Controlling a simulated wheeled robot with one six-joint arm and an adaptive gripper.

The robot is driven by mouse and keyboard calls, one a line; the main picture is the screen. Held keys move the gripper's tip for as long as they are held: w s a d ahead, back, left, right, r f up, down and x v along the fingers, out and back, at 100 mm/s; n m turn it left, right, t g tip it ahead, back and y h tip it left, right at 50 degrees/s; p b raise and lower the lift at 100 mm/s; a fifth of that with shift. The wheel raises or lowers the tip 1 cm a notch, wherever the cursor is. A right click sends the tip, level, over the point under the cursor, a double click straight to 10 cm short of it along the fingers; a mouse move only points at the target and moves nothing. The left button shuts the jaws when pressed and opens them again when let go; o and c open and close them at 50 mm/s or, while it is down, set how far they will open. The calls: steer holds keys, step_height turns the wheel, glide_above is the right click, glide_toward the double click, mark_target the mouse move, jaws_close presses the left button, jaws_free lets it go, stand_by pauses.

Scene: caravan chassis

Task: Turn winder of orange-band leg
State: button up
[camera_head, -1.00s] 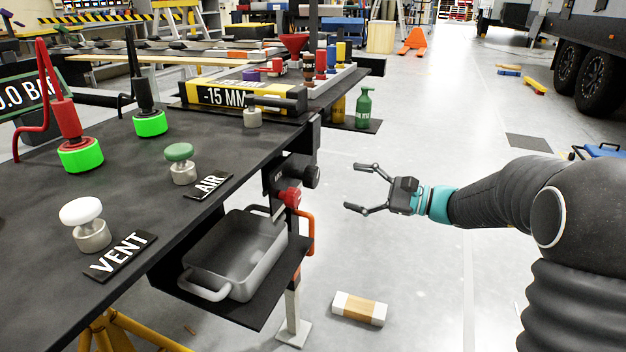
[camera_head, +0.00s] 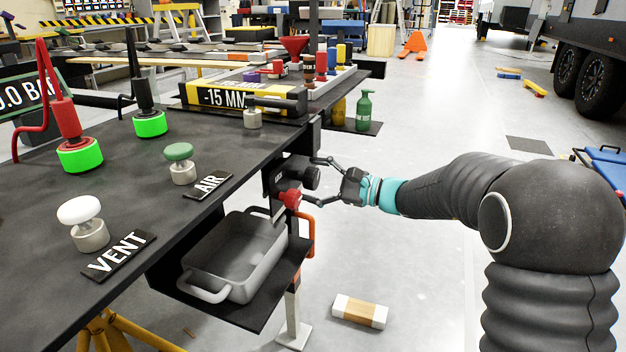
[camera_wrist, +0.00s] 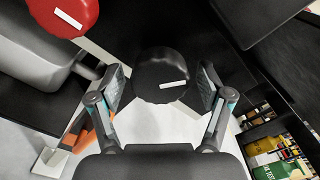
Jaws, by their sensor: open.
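A black round knob (camera_head: 311,177) with a white mark sits on the side of the dark bench, above the grey leg (camera_head: 293,308) with an orange band (camera_head: 296,273). A red knob (camera_head: 291,198) is lower and left of it. I cannot tell from the frames which knob is the leg's winder. My gripper (camera_head: 317,182) is open at the black knob. In the wrist view the black knob (camera_wrist: 160,72) lies between the two spread fingers, with small gaps showing at both sides. The red knob (camera_wrist: 64,14) is at upper left there.
A grey tray (camera_head: 230,285) stands on a dark shelf below the bench edge. An orange bent handle (camera_head: 309,232) is just beneath my gripper. A white-and-tan block (camera_head: 359,311) lies on the floor. A green bottle (camera_head: 364,110) stands behind.

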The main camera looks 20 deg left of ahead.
steer(key=c, duration=1.2)
steer(key=shift+o, duration=0.2)
steer(key=shift+r+m+p, duration=0.1)
steer(key=shift+m+p, duration=0.2)
steer(key=shift+p, duration=0.2)
steer(key=shift+r+m+p, duration=0.1)
steer(key=shift+m+p, duration=0.6)
steer(key=shift+p, duration=0.05)
steer(key=m+p, duration=0.4)
steer(key=p, duration=0.1)
steer(key=shift+s, duration=0.1)
steer(key=m+p, duration=0.3)
steer(key=shift+m, duration=0.3)
steer(key=shift+s+m+p, duration=0.1)
steer(key=shift+m+p, duration=0.8)
steer(key=shift+p, duration=0.2)
steer(key=shift+f+m, duration=0.25)
steer(key=shift+m, duration=0.05)
